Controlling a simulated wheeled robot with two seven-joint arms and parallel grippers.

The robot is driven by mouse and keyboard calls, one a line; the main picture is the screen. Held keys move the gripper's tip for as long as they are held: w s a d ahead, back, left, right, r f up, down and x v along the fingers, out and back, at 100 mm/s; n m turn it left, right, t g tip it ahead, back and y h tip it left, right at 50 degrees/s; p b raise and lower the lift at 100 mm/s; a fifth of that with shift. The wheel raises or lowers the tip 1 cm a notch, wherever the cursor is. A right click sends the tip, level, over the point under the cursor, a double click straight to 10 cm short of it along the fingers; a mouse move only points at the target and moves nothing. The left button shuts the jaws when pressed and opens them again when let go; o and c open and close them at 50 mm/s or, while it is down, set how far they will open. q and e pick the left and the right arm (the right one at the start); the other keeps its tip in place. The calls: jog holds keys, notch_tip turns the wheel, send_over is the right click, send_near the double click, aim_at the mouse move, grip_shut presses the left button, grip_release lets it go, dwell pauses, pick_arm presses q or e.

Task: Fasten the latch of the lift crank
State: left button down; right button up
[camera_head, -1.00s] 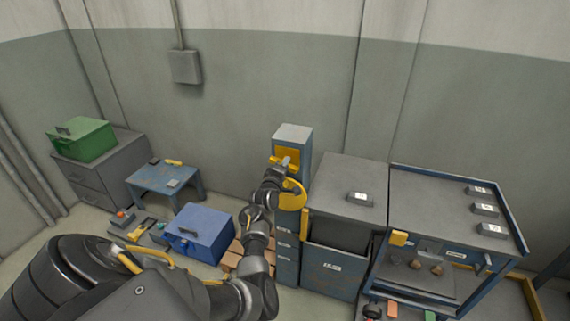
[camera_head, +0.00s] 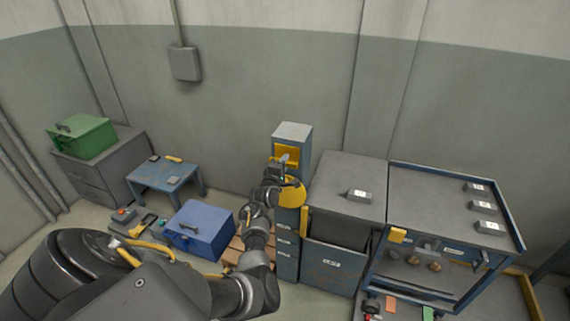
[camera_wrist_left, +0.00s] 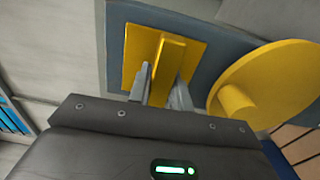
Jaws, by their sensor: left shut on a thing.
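The lift crank, a yellow disc (camera_head: 293,191) with a round knob, is on the front of a narrow blue-grey column (camera_head: 292,134). It also shows at the right of the left wrist view (camera_wrist_left: 272,78). Above it in the head view is a yellow plate (camera_head: 289,151). In the left wrist view the latch, a raised yellow bar (camera_wrist_left: 163,62), stands out from this plate. My left gripper (camera_wrist_left: 161,88) is shut on the bar, one finger on each side. In the head view my left gripper (camera_head: 283,163) partly hides plate and bar. My right gripper is not in view.
A grey-topped cabinet (camera_head: 340,180) stands right of the column, and a blue-framed bench (camera_head: 430,190) beyond it. A blue box (camera_head: 200,230), a small blue table (camera_head: 165,177) and a green case (camera_head: 82,138) are to the left.

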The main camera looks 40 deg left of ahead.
pick_arm(q)
jog(key=c, duration=1.3)
grip_release()
jog(key=shift+s+d+f, duration=0.1)
jog(key=shift+s+d, duration=0.05)
jog(key=shift+s, duration=0.3)
jog(key=b+v, duration=0.1)
jog(key=v, duration=0.8)
jog(key=shift+s+d+b, duration=0.15)
jog(key=shift+s+b, duration=0.2)
jog(key=shift+s, duration=0.05)
